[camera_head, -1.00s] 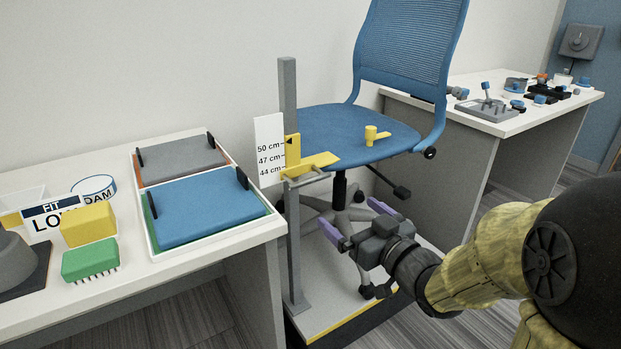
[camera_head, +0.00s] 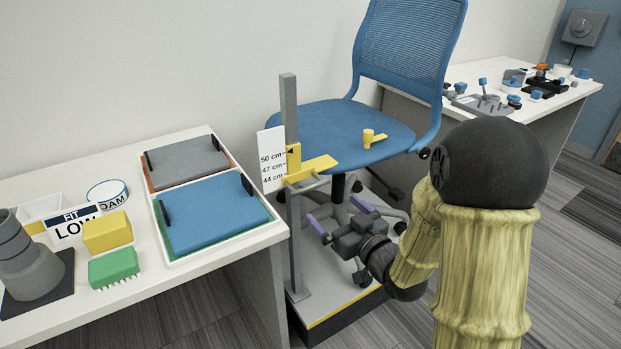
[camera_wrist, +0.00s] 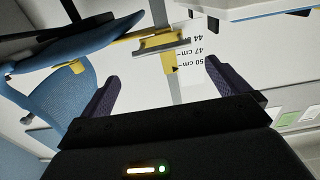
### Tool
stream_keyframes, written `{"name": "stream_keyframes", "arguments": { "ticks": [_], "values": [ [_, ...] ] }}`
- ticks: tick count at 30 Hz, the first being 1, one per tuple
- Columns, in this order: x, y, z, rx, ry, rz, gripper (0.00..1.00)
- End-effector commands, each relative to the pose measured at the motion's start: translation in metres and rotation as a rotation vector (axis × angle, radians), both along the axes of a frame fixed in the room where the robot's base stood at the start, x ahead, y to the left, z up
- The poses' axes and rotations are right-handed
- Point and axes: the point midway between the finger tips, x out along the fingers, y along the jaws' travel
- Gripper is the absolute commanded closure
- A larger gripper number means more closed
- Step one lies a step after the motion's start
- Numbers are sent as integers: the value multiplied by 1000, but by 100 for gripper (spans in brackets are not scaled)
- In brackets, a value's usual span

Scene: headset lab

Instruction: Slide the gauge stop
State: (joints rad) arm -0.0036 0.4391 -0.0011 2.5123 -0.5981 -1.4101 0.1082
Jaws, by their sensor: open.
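The gauge is a grey upright post (camera_head: 290,235) with a white scale card (camera_head: 271,158) marked 50, 47 and 44 cm. The yellow gauge stop (camera_head: 309,170) sits on the post, its black pointer near the 50 cm mark and its flat arm reaching right over the chair seat's near edge. A grey bar handle (camera_head: 308,184) is under the arm. My gripper (camera_head: 340,213) is open and empty, below and to the right of the stop, apart from it. In the wrist view the stop (camera_wrist: 160,44) shows upside down beyond and between the open fingers.
A blue office chair (camera_head: 345,130) stands on the grey platform (camera_head: 335,299) behind the post; a yellow lever (camera_head: 370,138) is at its seat. The left desk (camera_head: 215,255) with trays is close to the post. A second desk (camera_head: 540,115) holds parts at right.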

Motion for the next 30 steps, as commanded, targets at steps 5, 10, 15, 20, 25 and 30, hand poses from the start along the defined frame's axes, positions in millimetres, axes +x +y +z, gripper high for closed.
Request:
{"name": "stream_keyframes", "arguments": {
  "ticks": [5,10,15,20,25,30],
  "values": [
    [28,21,-1,0,-6,5,0],
    [53,37,-1,0,-6,4,0],
    [76,53,-1,2,-5,4,0],
    [88,61,-1,1,-4,4,0],
    [91,62,-1,0,-2,2,0],
    [90,62,-1,1,-3,2,6]
  ]
}}
